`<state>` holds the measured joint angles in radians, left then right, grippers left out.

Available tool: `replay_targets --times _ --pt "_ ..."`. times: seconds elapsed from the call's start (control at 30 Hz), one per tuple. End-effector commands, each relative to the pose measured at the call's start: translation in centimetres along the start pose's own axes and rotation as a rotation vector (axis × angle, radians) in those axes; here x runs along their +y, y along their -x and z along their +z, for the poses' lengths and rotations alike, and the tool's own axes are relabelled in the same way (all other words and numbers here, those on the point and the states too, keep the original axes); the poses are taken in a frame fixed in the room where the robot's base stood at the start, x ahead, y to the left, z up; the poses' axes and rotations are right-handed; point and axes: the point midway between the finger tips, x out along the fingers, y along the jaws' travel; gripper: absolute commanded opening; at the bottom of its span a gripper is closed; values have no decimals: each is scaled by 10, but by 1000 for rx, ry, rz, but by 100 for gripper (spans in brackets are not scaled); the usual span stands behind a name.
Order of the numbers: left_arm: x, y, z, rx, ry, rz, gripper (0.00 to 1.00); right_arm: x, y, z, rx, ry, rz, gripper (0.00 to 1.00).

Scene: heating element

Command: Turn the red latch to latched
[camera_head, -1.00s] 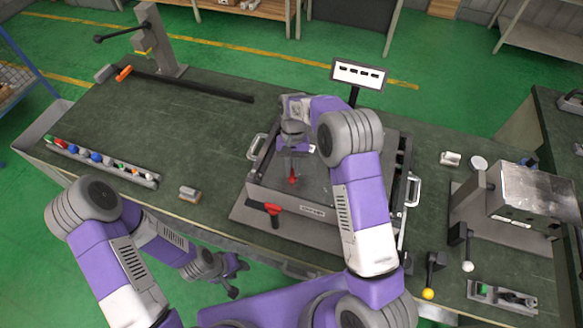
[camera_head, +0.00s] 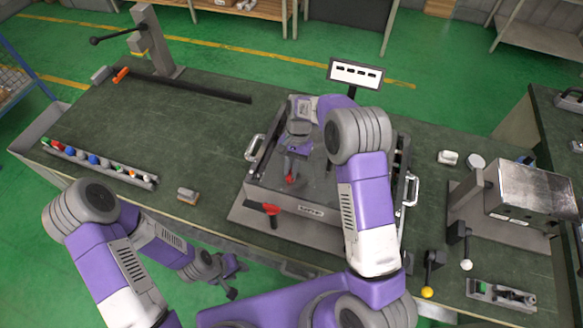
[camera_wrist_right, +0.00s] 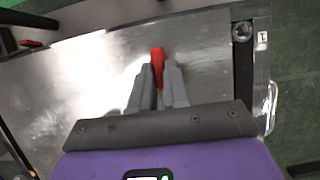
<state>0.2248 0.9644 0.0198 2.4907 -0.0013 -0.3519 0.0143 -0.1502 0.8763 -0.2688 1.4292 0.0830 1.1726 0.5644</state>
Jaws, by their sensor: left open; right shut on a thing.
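A small red latch (camera_head: 290,180) stands on the flat metal top of the boxy fixture (camera_head: 300,207). My right gripper (camera_head: 293,173) is over the fixture with its fingers shut on this red piece. In the right wrist view, the red latch (camera_wrist_right: 157,58) shows between the two grey fingertips (camera_wrist_right: 160,72); its lower part is hidden by them. My left gripper (camera_head: 232,278) is open and empty, low in front of the bench edge.
A small label display (camera_head: 356,74) stands behind the fixture. A long tray of coloured parts (camera_head: 100,165) and a small block (camera_head: 188,195) lie to the left. A metal box machine (camera_head: 530,192) and levers with yellow and white knobs stand at the right.

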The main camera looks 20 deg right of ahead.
Motion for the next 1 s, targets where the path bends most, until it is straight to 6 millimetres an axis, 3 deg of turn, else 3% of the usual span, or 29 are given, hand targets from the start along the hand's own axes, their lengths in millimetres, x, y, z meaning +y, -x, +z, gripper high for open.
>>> replay_targets --times 0.1,0.13,0.3,0.63,1.0 --pt "0 0 0 0 0 0 43 0 1 0 1 -2 -1 0" --pt "0 0 0 0 0 0 43 0 1 0 1 -2 -1 18" --pt "0 0 0 0 0 0 43 0 1 0 0 -1 -1 40" --pt "0 0 0 0 0 0 43 0 6 -1 2 0 -2 40" --pt "-1 -2 0 0 0 0 43 0 63 -1 4 0 -2 40"
